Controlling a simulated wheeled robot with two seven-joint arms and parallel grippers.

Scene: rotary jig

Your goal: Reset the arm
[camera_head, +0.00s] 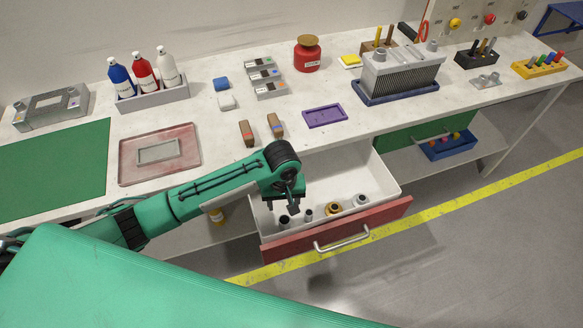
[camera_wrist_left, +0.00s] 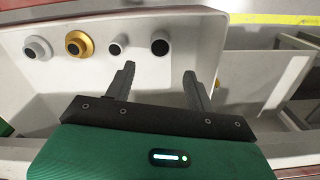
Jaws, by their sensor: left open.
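My left arm (camera_head: 215,192) reaches in from the left, over the front edge of the worktable. My left gripper (camera_head: 292,207) points down over the open drawer (camera_head: 330,162). In the left wrist view, the left gripper (camera_wrist_left: 158,75) has its two dark fingers apart with nothing between them. Several round parts lie in the drawer: a grey one (camera_wrist_left: 38,48), a gold one (camera_wrist_left: 79,44), a small pale one with a dark centre (camera_wrist_left: 118,46) and a black-topped one (camera_wrist_left: 159,45). Whether the fingers touch any of them is hard to tell. My right gripper is out of view.
The drawer's red front (camera_head: 338,231) with its metal handle sticks out from the table. On the worktable (camera_head: 215,130) are a bottle rack (camera_head: 155,100), a red jar (camera_head: 307,56), a purple tray (camera_head: 325,115) and a finned block on a blue base (camera_head: 400,88). Clear floor lies at the lower right.

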